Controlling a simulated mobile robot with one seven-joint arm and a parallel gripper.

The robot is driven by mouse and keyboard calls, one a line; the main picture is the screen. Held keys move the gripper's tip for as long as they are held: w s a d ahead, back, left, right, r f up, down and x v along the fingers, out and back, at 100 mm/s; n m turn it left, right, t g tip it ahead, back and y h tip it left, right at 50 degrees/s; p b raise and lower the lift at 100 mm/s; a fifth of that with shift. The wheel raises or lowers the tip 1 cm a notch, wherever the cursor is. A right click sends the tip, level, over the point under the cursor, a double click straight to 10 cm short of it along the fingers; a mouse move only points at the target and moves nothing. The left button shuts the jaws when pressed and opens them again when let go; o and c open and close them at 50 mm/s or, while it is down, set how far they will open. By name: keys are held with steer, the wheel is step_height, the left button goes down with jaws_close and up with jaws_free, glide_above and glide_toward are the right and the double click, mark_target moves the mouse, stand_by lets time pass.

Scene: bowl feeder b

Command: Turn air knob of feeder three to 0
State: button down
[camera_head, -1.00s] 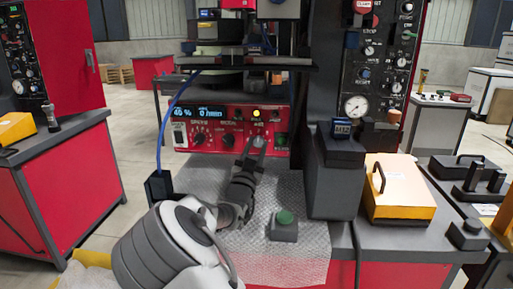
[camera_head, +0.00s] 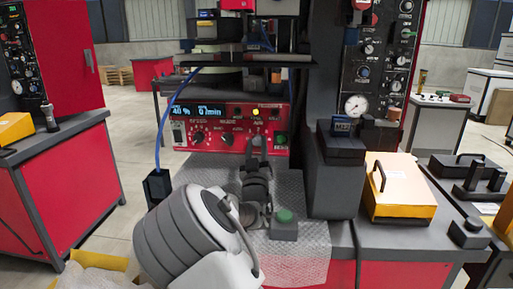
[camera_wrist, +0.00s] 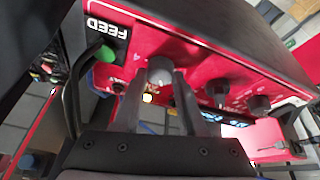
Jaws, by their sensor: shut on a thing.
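The air knob (camera_wrist: 160,72) is a grey knob on the feeder's red front panel (camera_head: 180,133). In the wrist view it sits between the tips of my gripper (camera_wrist: 160,85), one finger on each side. My gripper (camera_head: 256,148) is shut on it and hides it in the head view. The knob's pointer and the setting it marks cannot be read. Two more dark knobs, speed (camera_head: 197,138) and mode (camera_head: 227,139), are to its left in the head view. The blue-lit display (camera_head: 208,111) is above them.
The green feed switch (camera_wrist: 105,53) is close beside my gripper. A grey box with a green button (camera_head: 284,226) stands on the mat near my wrist. A dark block (camera_head: 335,180) rises to the right, with a yellow case (camera_head: 398,190) beyond.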

steer(key=n+y, duration=0.2)
steer(key=n, duration=0.2)
steer(key=n+g+y, duration=0.1)
steer(key=n+y, duration=0.1)
steer(key=n, duration=0.2)
steer(key=shift+d+r+g, duration=0.1)
steer(key=shift+d+g, duration=0.1)
steer(key=shift+g, duration=0.1)
steer(key=n+g+y+p, duration=0.1)
steer(key=n, duration=0.2)
steer(key=n+g+y, duration=0.1)
steer(key=n, duration=0.3)
steer(key=shift+d+p, duration=0.1)
steer(key=shift+p, duration=0.3)
steer(key=shift+n+g, duration=0.3)
steer(key=shift+c, duration=2.4)
jaws_free()
